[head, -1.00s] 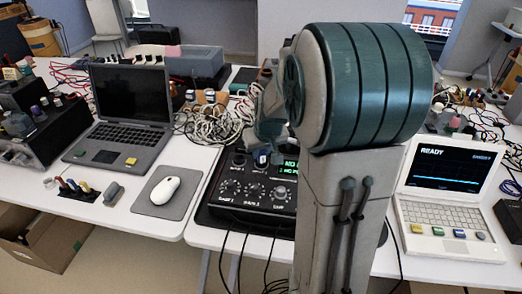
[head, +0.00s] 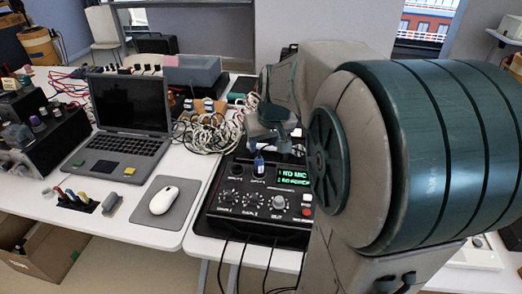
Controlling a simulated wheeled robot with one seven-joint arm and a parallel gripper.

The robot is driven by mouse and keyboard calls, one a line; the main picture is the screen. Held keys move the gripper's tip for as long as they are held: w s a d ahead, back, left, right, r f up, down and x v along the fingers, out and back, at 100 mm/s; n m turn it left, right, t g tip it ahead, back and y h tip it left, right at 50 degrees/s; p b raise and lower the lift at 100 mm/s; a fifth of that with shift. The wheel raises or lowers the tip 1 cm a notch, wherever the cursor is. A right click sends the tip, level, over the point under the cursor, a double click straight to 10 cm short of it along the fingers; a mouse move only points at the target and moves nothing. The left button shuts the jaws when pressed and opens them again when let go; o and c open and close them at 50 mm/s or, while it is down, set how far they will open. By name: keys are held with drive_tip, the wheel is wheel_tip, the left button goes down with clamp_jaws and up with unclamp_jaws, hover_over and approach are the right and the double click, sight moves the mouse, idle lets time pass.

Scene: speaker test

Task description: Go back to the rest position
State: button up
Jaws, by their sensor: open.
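My gripper (head: 268,141), dark teal, hangs above the back of a black control box (head: 214,211) on the white table. Its jaws are open, and I see nothing held between them. A small blue piece (head: 259,164) stands upright on the box just below the gripper; a narrow gap seems to separate them. The box's green display (head: 293,176) reads "NO MIC" on its top line. My large arm link covers the right side of the view.
A laptop (head: 128,135), a white mouse (head: 164,198) on a grey pad (head: 188,210) and a heap of pale cables (head: 209,133) lie to the left. A blue-grey bin (head: 196,72) stands behind. A cardboard box (head: 42,250) is on the floor.

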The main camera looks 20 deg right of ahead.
drive_tip(key=shift+v, duration=1.7)
drive_tip(key=s+a+r+g+p, duration=0.1)
drive_tip(key=s+a+p, duration=0.6)
drive_tip(key=s, duration=0.8)
drive_tip(key=a, duration=0.3)
drive_tip(key=shift+r+n+g+p, duration=0.3)
drive_tip(key=shift+g+p, duration=0.1)
